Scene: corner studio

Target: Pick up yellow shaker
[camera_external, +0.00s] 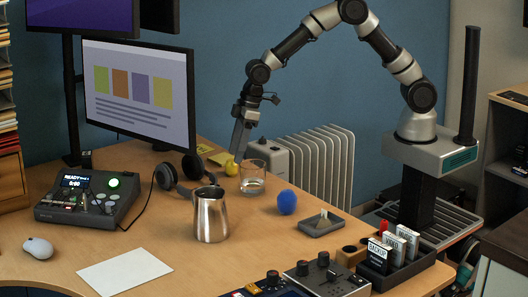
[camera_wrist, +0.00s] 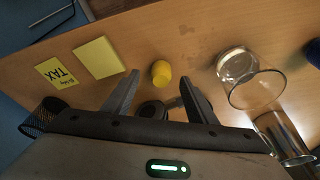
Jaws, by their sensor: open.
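The yellow shaker (camera_external: 231,168) stands on the wooden desk, left of a drinking glass. In the wrist view it is a small rounded yellow shape (camera_wrist: 161,72) just beyond and between the fingertips. My gripper (camera_external: 238,151) points down at the back of the desk, with its fingers close above the shaker in the external view. In the wrist view my gripper (camera_wrist: 159,84) has its two fingers spread apart with nothing held between them. I cannot tell the exact height gap to the shaker.
The glass (camera_external: 252,178) stands close right of the shaker. Black headphones (camera_external: 190,178), a metal pitcher (camera_external: 211,216) and a blue ball (camera_external: 287,202) are nearby. A yellow pad (camera_wrist: 99,57) and a TAX note (camera_wrist: 54,73) lie left in the wrist view. A monitor (camera_external: 140,90) stands left.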

